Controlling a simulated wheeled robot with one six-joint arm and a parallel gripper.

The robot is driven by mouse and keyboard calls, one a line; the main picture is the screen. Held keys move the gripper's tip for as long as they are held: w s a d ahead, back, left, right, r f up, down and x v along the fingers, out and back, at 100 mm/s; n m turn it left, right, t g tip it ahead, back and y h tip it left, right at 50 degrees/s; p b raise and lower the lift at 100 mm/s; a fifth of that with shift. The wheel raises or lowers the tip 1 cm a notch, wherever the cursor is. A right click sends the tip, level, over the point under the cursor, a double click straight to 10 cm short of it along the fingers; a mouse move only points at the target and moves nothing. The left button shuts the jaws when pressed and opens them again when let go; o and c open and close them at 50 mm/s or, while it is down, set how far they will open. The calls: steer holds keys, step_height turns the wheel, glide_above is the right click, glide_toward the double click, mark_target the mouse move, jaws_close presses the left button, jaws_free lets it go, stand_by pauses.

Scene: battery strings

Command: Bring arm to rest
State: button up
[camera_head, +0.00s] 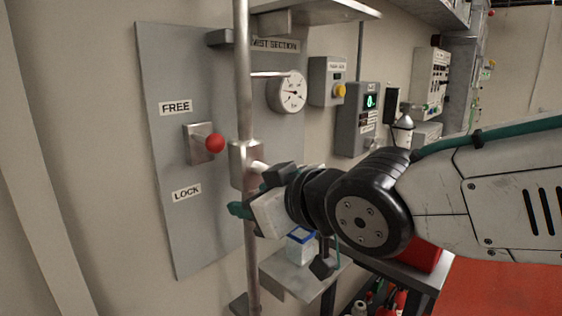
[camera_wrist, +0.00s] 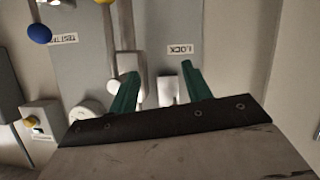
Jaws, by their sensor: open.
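My arm reaches in from the right in the head view, and my gripper (camera_head: 240,210) is beside a vertical metal pole (camera_head: 245,100), low and close to a metal block (camera_head: 245,160) on it. In the wrist view my gripper (camera_wrist: 158,78) is open, its two green fingers apart. A pale block (camera_wrist: 171,90) shows between the fingers; I cannot tell whether anything touches it. A red-knobbed lever (camera_head: 214,143) sits on the grey panel (camera_head: 165,70) between the FREE label (camera_head: 175,107) and the LOCK label (camera_head: 187,192).
A round gauge (camera_head: 291,91), a box with a yellow button (camera_head: 327,82) and a box with a green display (camera_head: 362,118) are on the wall. A small shelf (camera_head: 285,280) with a blue-and-white container (camera_head: 301,246) is below my wrist. A metal plate (camera_head: 315,10) juts out above.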

steer(key=s+d+f+m+g+h, duration=0.1)
steer(key=d+f+m+g+h, duration=0.1)
steer(key=d+f+h, duration=0.6)
steer(key=s+d+f+m+g+h, duration=0.1)
steer(key=s+d+m+g, duration=0.2)
steer(key=s+d, duration=0.4)
steer(key=s+d+f+m+g, duration=0.2)
steer(key=s+d+m, duration=0.4)
steer(key=d, duration=1.1)
steer(key=shift+s+d+g+h, duration=0.3)
steer(key=shift+s+g+h, duration=0.1)
steer(key=shift+g, duration=0.4)
